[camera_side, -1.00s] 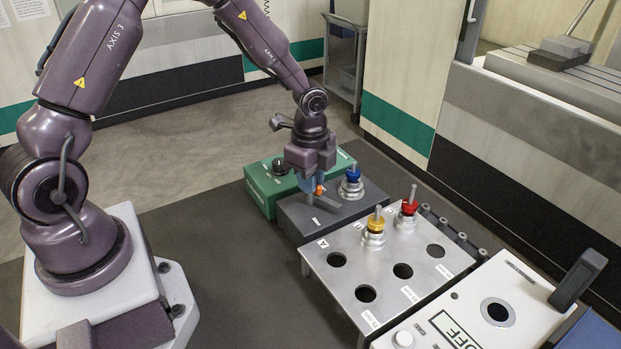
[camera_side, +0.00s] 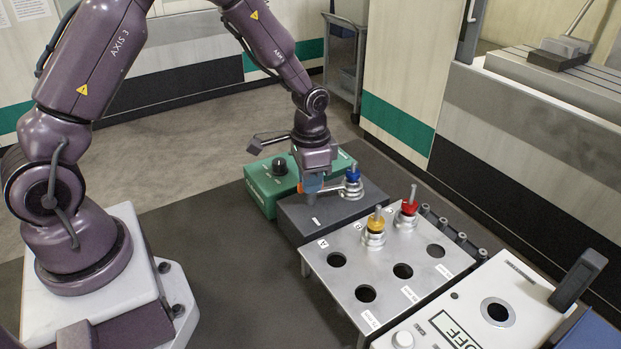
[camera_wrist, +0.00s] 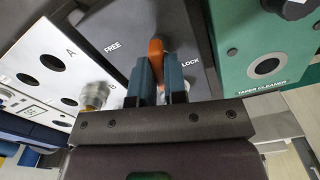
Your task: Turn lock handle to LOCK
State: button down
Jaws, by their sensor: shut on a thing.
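The lock handle has an orange grip (camera_wrist: 156,48) and a grey lever (camera_side: 331,187), on a dark block (camera_side: 305,222). My gripper (camera_side: 311,186) is shut on the orange grip, seen between its blue fingers in the wrist view. There, the grip lies closer to the LOCK label than to the FREE label on the block's top. The fingers hide part of the handle, so I cannot tell whether it is at its stop. A blue-collared tool holder (camera_side: 352,176) stands upright in the block.
A green taper cleaner box (camera_side: 262,190) stands just behind the block. A grey rack (camera_side: 336,285) in front has several holes, with yellow (camera_side: 375,222) and red (camera_side: 409,207) collared holders upright in it. A white panel box (camera_side: 478,312) stands at the front right.

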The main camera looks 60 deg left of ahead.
jog(key=shift+n, duration=1.5)
jog(key=c, duration=1.2)
grip_release()
jog(key=shift+o, duration=0.2)
jog(key=shift+r, duration=0.15)
notch_tip(320, 180, up, 13)
jog(key=s+d+r+t, duration=0.2)
jog(key=s+r, duration=0.3)
jog(key=s, duration=0.4)
jog(key=s+d+r+t, duration=0.2)
jog(key=s+r, duration=0.4)
jog(key=s, duration=0.4)
jog(key=shift+s+r+t, duration=0.15)
jog(key=shift+s+t, duration=0.05)
jog(key=shift+t, duration=0.6)
